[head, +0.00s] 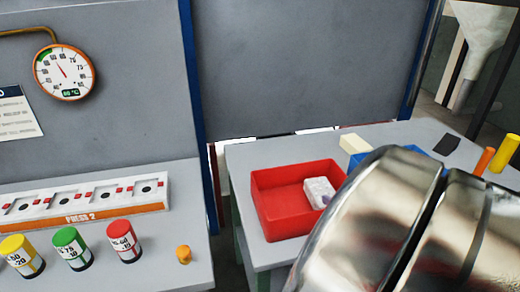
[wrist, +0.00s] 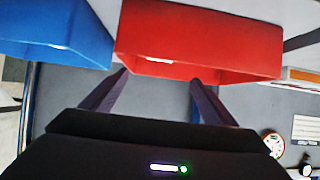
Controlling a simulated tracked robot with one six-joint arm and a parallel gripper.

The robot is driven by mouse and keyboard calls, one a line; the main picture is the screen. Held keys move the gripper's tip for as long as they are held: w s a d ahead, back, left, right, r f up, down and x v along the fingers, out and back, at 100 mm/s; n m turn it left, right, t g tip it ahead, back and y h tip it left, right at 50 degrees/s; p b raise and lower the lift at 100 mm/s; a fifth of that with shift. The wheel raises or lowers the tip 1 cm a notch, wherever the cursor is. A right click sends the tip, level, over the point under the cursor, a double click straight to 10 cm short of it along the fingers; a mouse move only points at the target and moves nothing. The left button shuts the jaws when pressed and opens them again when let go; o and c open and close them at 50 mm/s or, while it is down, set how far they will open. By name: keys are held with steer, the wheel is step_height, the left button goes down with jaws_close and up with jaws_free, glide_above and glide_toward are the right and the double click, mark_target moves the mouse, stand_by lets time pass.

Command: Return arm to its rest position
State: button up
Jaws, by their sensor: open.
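My gripper (wrist: 158,80) shows in the wrist view with its two dark fingers apart and nothing between them. The fingertips point toward the red bin (wrist: 200,45); I cannot tell the exact distance. In the head view, a shiny metal part of my arm fills the lower right and the gripper itself is not seen. The red bin (head: 279,222) stands on the grey side table, just left of my arm, with a pale speckled block (head: 319,192) lying inside it.
A blue bin (head: 373,159) is mostly hidden behind my arm; it also shows in the wrist view (wrist: 55,30). A cream block (head: 354,144) lies beside it. Orange and yellow cylinders (head: 503,152) stand at right. Canisters (head: 72,248), a press panel and a gauge (head: 64,72) are at left.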

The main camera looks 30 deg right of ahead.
steer(key=shift+w, duration=0.1)
steer(key=w+d+r+g+h, duration=0.2)
steer(key=w+r+h, duration=0.1)
steer(key=w, duration=0.4)
steer(key=w+a+r+m+g, duration=0.1)
steer(key=w+a+r+g, duration=0.15)
steer(key=a, duration=0.45)
steer(key=s+a+n+y, duration=0.2)
steer(key=s+a, duration=0.3)
steer(key=a, duration=1)
steer(key=s+a+f+n+g+y, duration=0.1)
steer(key=s+a+y, duration=0.3)
steer(key=a, duration=1.1)
steer(key=shift+s+f+n+y, duration=0.2)
steer(key=shift+s+n+y, duration=0.3)
steer(key=shift+n, duration=0.3)
